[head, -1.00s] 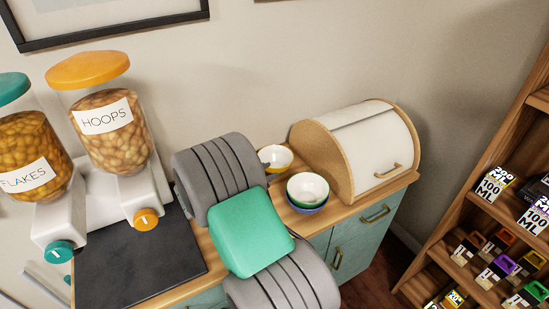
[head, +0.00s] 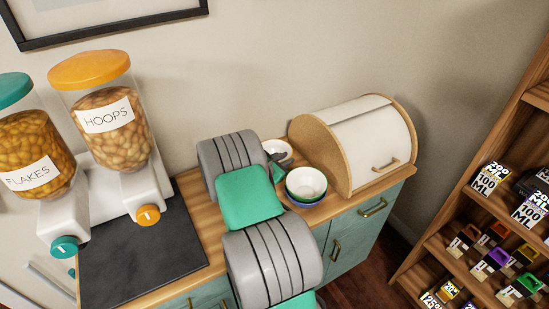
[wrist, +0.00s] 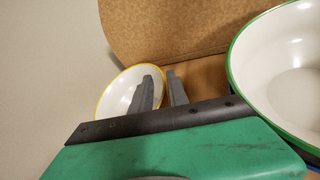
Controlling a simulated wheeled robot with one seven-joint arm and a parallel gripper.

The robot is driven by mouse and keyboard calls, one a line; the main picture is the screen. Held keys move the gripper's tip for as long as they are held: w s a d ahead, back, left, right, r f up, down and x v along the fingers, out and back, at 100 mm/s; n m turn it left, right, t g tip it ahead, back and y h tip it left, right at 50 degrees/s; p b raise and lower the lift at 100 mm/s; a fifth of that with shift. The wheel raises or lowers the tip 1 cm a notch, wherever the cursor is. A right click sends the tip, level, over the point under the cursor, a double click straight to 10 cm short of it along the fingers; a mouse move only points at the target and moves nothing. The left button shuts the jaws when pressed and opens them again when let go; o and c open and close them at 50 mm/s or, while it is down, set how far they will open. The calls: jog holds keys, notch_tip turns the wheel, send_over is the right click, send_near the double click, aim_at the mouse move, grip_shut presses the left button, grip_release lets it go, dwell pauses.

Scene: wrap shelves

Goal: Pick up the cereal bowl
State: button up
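A small white bowl with a yellow rim (wrist: 118,92) stands near the wall; it shows partly behind my gripper in the head view (head: 276,146). A white bowl with a green rim (head: 306,181) sits stacked on a blue-edged bowl in front of it; the green-rimmed one fills the right of the wrist view (wrist: 290,65). I cannot tell which one is the cereal bowl by name. My gripper (wrist: 161,84) is open and empty. Its fingers are at the right rim of the yellow-rimmed bowl, one overlapping its inside and one to its right. Contact cannot be told.
A bread box (head: 365,145) with a wooden side stands just right of the bowls on the wooden counter (head: 202,213). Two cereal dispensers, hoops (head: 115,120) and flakes (head: 35,165), stand left. A shelf rack (head: 500,180) with boxes is far right.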

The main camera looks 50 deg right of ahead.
grip_shut()
dwell(1.1)
